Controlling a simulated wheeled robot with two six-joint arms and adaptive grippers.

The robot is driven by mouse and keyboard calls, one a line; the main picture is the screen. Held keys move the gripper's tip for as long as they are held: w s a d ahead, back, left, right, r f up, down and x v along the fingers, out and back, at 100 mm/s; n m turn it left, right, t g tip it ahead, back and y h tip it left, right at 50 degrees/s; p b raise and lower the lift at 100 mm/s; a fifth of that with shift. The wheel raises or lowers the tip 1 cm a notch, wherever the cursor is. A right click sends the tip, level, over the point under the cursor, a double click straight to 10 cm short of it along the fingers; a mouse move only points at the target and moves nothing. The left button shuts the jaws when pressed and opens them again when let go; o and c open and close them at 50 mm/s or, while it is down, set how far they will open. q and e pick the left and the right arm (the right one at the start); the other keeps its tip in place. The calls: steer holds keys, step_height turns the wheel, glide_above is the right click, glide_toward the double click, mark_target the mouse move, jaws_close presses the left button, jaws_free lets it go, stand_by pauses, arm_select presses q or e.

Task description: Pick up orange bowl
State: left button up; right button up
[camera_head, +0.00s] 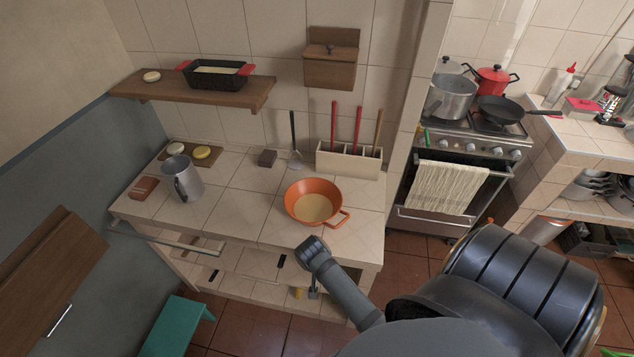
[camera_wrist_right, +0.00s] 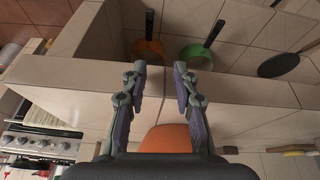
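The orange bowl (camera_head: 302,187) stands upright on the tiled counter, near its front edge, with a loop handle toward the lower right. My right arm reaches in from the lower right, its wrist just in front of and below the bowl; its fingers are hard to make out there. In the right wrist view my right gripper (camera_wrist_right: 159,72) is open, with nothing between its fingertips. An orange surface, seemingly the bowl (camera_wrist_right: 167,138), shows behind the fingers, apart from the fingertips and partly cut off by my gripper's body. My left gripper is not in view.
On the counter (camera_head: 240,203) stand a metal jug (camera_head: 188,186) to the left and a utensil holder (camera_head: 347,163) behind the bowl. A whisk (camera_head: 294,158) leans at the back. A stove (camera_head: 470,143) is to the right. Orange and green pans (camera_wrist_right: 197,53) show in the wrist view.

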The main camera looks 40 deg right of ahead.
step_height(320, 180, up, 8)
steer(key=w+m, duration=0.2)
steer(key=m, duration=0.2)
steer(key=m+g+h, duration=0.1)
steer(key=m+h, duration=0.2)
steer(key=m, duration=0.7)
glide_toward(321, 225)
steer(key=shift+s+a+r+p, duration=0.25)
steer(key=shift+a+r+p, duration=0.15)
steer(key=shift+a+r, duration=0.65)
steer(key=d+f+m+b, duration=0.1)
steer(key=f+b, duration=0.1)
steer(key=w+d+f+m+b, duration=0.1)
steer(key=f+b, duration=0.1)
steer(key=shift+w+d+b, duration=0.1)
steer(key=shift+d+b, duration=0.15)
steer(key=shift+b, duration=0.05)
steer(key=shift+w+d, duration=0.1)
steer(key=b+x, duration=0.4)
steer(key=b, duration=0.1)
steer(key=shift+d+f, duration=0.25)
steer(key=shift+f, duration=0.05)
steer(key=shift+d+f, duration=0.15)
steer(key=shift+d, duration=0.05)
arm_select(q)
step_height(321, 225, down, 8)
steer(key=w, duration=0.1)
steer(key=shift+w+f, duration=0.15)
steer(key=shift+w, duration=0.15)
